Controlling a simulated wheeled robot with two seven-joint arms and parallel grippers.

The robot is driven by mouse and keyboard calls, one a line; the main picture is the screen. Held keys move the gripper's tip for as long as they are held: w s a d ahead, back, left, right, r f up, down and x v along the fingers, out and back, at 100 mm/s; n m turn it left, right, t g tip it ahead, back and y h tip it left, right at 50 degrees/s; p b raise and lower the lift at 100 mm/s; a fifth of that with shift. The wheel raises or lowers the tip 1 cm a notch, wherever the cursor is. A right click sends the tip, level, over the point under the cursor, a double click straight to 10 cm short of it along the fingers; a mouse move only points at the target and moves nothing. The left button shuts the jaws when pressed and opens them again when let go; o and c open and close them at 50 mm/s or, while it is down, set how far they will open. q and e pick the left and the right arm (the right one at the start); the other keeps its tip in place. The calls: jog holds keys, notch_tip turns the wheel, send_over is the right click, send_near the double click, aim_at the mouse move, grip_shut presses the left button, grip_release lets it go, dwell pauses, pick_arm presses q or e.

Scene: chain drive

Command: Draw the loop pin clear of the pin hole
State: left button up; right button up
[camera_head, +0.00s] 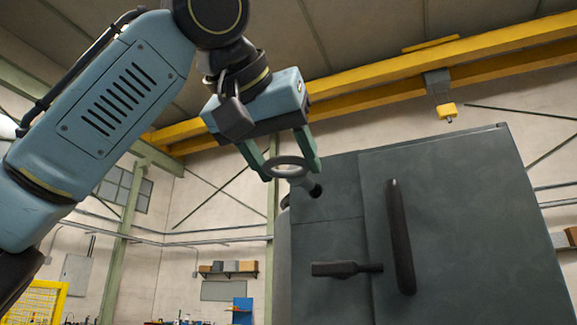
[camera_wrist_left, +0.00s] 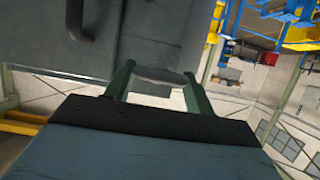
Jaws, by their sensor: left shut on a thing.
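The loop pin (camera_head: 287,161) shows as a grey ring at the upper left edge of a dark grey cabinet (camera_head: 455,220). My left gripper (camera_head: 284,168) is shut on this ring, with one green finger at each side. In the left wrist view, the ring (camera_wrist_left: 160,76) spans between the fingertips, seen nearly edge-on. A small dark round boss (camera_head: 315,190) sits just below and right of the ring. The pin's shank and the pin hole are mostly hidden, so I cannot tell how deep the pin sits. My right gripper is not in view.
A long upright dark handle (camera_head: 400,237) and a level dark lever (camera_head: 345,268) stand out from the cabinet front. A yellow overhead beam (camera_head: 390,70) runs above. A wall shelf with boxes (camera_head: 228,268) is far back. The space left of the cabinet looks free.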

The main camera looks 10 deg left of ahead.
pick_arm(q)
jog(key=shift+s+a+b, duration=0.2)
jog(key=shift+s+b, duration=0.1)
jog(key=shift+s, duration=0.6)
jog(key=shift+s+a+b, duration=0.15)
jog(key=shift+s+b, duration=0.15)
jog(key=shift+s, duration=0.6)
jog(key=shift+a, duration=0.1)
